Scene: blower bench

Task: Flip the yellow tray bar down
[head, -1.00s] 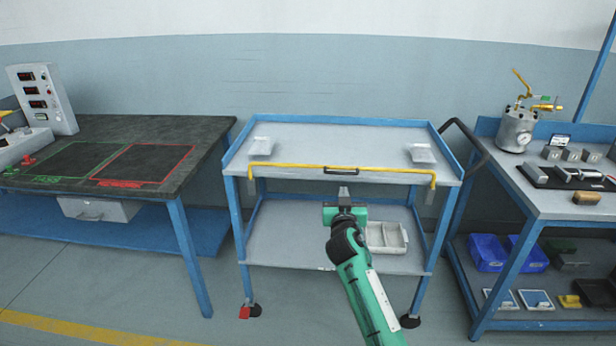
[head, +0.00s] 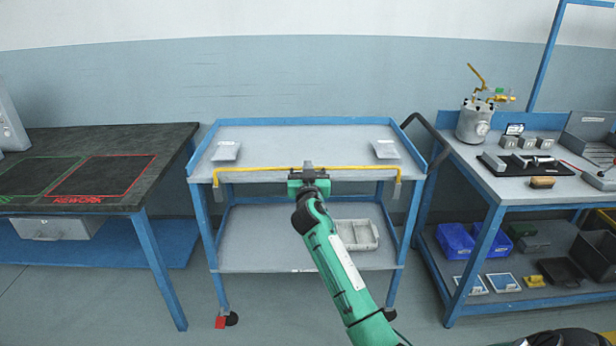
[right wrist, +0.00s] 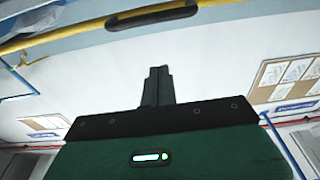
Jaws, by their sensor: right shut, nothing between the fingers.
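The yellow tray bar (head: 250,168) runs along the front edge of the blue-framed cart's top tray (head: 300,135). Its ends bend downward at both sides. In the right wrist view the yellow bar (right wrist: 70,40) crosses the upper left, with a black grip (right wrist: 155,17) on it. My right gripper (head: 308,166) is shut and empty. In the head view it overlaps the middle of the bar and hides the grip. In the right wrist view the closed fingers (right wrist: 156,85) are below the bar, apart from it. My left gripper is out of view.
A pale divided bin (head: 357,234) is on the lower shelf. A dark bench (head: 100,150) stands left, and a blue-framed bench (head: 500,190) with a metal pot stands right.

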